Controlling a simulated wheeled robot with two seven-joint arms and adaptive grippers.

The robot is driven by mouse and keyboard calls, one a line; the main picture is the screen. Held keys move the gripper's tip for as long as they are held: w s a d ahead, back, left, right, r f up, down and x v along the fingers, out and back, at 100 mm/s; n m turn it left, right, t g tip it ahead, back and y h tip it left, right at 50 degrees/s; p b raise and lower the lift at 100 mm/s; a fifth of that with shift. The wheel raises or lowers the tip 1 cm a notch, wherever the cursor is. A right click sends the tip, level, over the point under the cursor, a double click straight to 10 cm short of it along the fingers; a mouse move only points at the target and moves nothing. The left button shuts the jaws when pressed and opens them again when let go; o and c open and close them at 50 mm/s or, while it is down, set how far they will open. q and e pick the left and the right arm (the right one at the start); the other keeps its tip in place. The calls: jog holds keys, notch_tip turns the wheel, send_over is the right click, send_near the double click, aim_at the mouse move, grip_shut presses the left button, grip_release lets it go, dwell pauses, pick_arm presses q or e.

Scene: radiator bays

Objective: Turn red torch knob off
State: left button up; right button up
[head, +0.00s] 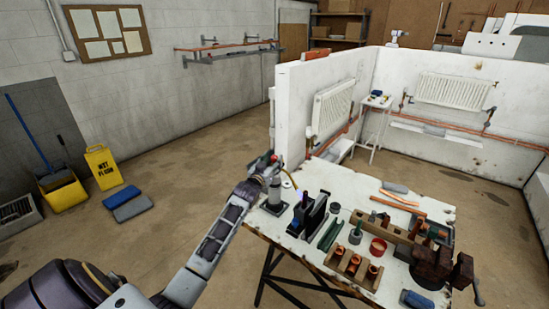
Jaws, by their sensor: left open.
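The torch is a grey canister (275,208) standing at the left corner of the workbench, with a thin brass-coloured tube (290,179) curving out at its top right. A small red knob (273,158) shows at the top of the torch. My left gripper (268,166) is right at the torch head, next to the red knob. It is open; its fingers partly cover the torch head. I cannot tell whether they touch the knob. No flame is clearly visible. My right gripper is not in view.
A white partition wall (295,110) stands just behind the torch. The floor left of the bench is open around a blue pad (132,207).

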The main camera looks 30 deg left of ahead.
aim_at(273, 159)
pick_arm(q)
jog(key=shift+w+a, duration=0.15)
jog(key=shift+w, duration=0.65)
jog(key=shift+w+a, duration=0.15)
jog(key=shift+w, duration=0.65)
jog(key=c, duration=1)
jog(key=shift+c, duration=0.2)
